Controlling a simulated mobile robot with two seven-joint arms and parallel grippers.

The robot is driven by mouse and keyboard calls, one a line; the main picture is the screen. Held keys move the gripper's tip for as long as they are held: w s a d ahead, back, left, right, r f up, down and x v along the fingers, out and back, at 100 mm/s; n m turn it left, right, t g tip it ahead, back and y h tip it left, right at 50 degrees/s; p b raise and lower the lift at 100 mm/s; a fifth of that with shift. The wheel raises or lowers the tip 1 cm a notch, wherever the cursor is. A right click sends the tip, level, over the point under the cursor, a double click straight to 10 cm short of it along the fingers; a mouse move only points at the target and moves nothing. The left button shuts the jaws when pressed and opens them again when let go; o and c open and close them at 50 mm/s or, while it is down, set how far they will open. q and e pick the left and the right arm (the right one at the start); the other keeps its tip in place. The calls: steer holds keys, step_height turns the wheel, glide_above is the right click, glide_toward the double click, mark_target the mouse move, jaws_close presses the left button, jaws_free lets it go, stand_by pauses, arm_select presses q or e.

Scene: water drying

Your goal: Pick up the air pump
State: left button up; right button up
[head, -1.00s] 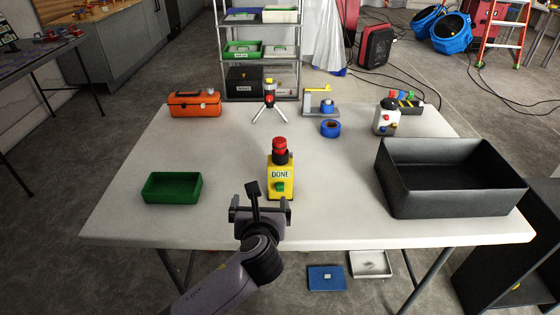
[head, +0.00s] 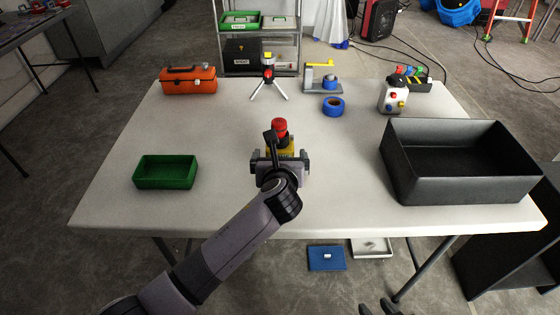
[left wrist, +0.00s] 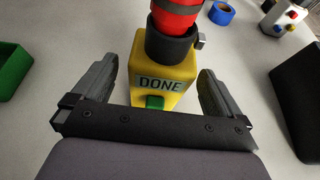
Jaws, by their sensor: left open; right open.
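A yellow box (head: 287,146) labelled DONE, with a red lamp on top and a green button, stands upright on the table. No object here is plainly recognisable as an air pump. My left gripper (head: 280,162) is open in front of the yellow box and hides most of it in the head view. In the left wrist view, the yellow box (left wrist: 172,72) shows between the spread fingers, with its label facing me; whether they touch it I cannot tell. My right gripper (head: 377,307) shows only as dark fingertips at the bottom edge, open and apart from the table.
The white table (head: 340,200) holds a green tray (head: 166,172), a black bin (head: 445,185), an orange toolbox (head: 188,80), a small tripod (head: 268,75), blue tape (head: 333,106) and a white button box (head: 393,96). Clear surface lies between the green tray and yellow box.

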mark_target(280, 124)
arm_select(q)
steer(key=shift+x, duration=0.75)
steer(key=c, duration=1.1)
steer(key=shift+c, duration=0.2)
step_height(280, 124, up, 20)
steer(key=p, duration=0.2)
steer(key=shift+p, duration=0.35)
steer(key=shift+f+b, duration=1.25)
steer(key=shift+f, duration=4.3)
steer(key=shift+f+b, duration=1.55)
steer(key=shift+f, duration=2.5)
